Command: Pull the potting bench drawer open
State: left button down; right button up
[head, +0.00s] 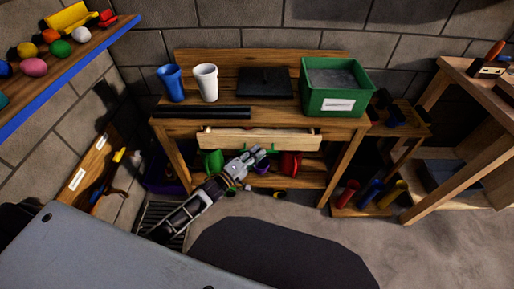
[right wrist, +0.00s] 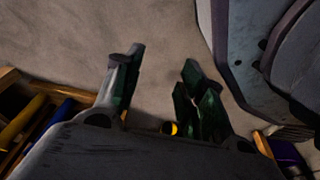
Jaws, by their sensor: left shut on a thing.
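The potting bench (head: 170,122) stands against the block wall in the head view. Its pale wooden drawer front (head: 225,138) sits just under the bench top; I cannot tell clearly how far it stands out. My left gripper (head: 259,151) is at the lower middle of the drawer front, shut on what appears to be its handle, which the fingers hide. My right gripper (right wrist: 164,60) shows only in the right wrist view, its fingers apart and empty, above the floor and away from the drawer.
On the bench stand a blue cup (head: 171,83), a white cup (head: 205,82), a dark flat item (head: 264,82) and a green bin (head: 337,104). Colored items fill the shelf below. A wooden table (head: 470,85) stands right. Grey floor (head: 300,206) lies in front.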

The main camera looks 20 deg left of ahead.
pick_arm(q)
jog(key=s+d+p, duration=0.4)
jog(key=s+p, duration=0.4)
jog(key=s, duration=0.7)
pick_arm(e)
jog(key=s+d+f, duration=0.2)
jog(key=s+d, duration=0.2)
jog(key=s, duration=0.3)
jog(key=s+d+f+h, duration=0.1)
jog(key=s+d+f, duration=0.1)
jog(key=s+d, duration=0.3)
jog(key=s, duration=0.3)
jog(key=shift+d+f+g, duration=0.2)
jog(key=shift+d+g, duration=0.05)
jog(key=shift+g, duration=0.15)
pick_arm(q)
jog(key=shift+d+f, duration=0.1)
pick_arm(e)
jog(key=shift+s, duration=0.1)
pick_arm(q)
jog(key=c, duration=1.5)
grip_release()
pick_arm(e)
jog(key=shift+s, duration=0.1)
pick_arm(q)
jog(key=shift+v, duration=3.7)
